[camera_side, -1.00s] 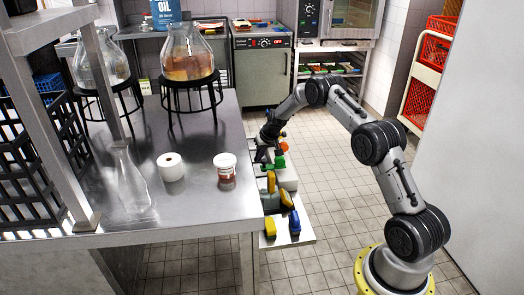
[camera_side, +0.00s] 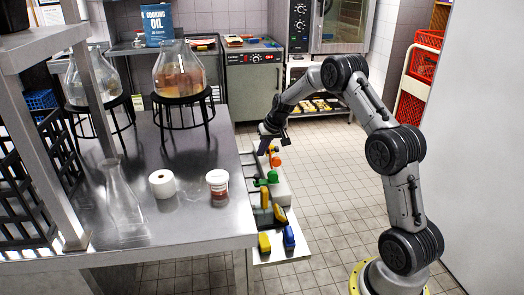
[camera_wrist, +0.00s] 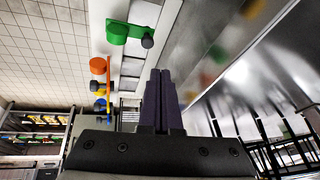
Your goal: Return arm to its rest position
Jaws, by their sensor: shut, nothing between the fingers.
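My gripper (camera_side: 263,150) is shut and empty at the far end of the tool rack, beside the steel table's right edge. In the wrist view its two dark fingers (camera_wrist: 160,75) are pressed together with nothing between them. The grey rack (camera_side: 284,192) holds pieces with a green knob (camera_side: 272,177) and an orange knob (camera_side: 275,160). In the wrist view the green knob (camera_wrist: 117,33) and the orange knob (camera_wrist: 98,66) lie to the left of the fingers, apart from them.
Yellow (camera_side: 264,243) and blue (camera_side: 288,238) handled tools lie at the rack's near end. Tiled floor right of the rack is clear.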

